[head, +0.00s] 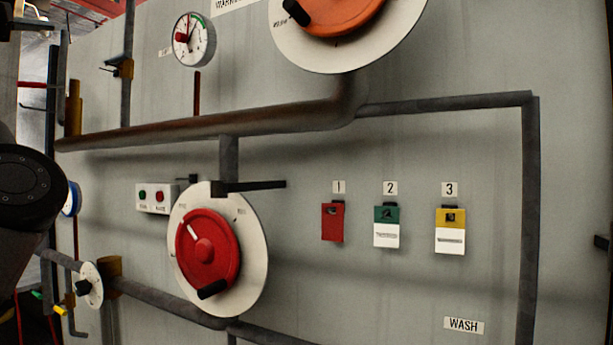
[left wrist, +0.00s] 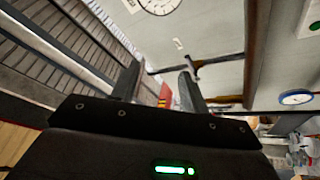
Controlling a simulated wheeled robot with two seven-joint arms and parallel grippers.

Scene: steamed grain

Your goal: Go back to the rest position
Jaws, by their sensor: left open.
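My left gripper (left wrist: 160,82) shows in the left wrist view with its two dark fingers spread apart. Nothing is held between them. Behind the fingers are a grey wall, a striped slatted surface and a small red item. In the head view a dark round link of my left arm is at the left edge, and I cannot make out the gripper itself there. My right gripper is in neither view.
In the head view a grey panel carries a red wheel (head: 206,252), an orange wheel (head: 335,12), a gauge (head: 194,40), a button box (head: 156,198) and protruding pipes (head: 210,125). Red, green and yellow tags (head: 450,230) hang under numbers. A WASH label (head: 464,325) is lower right.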

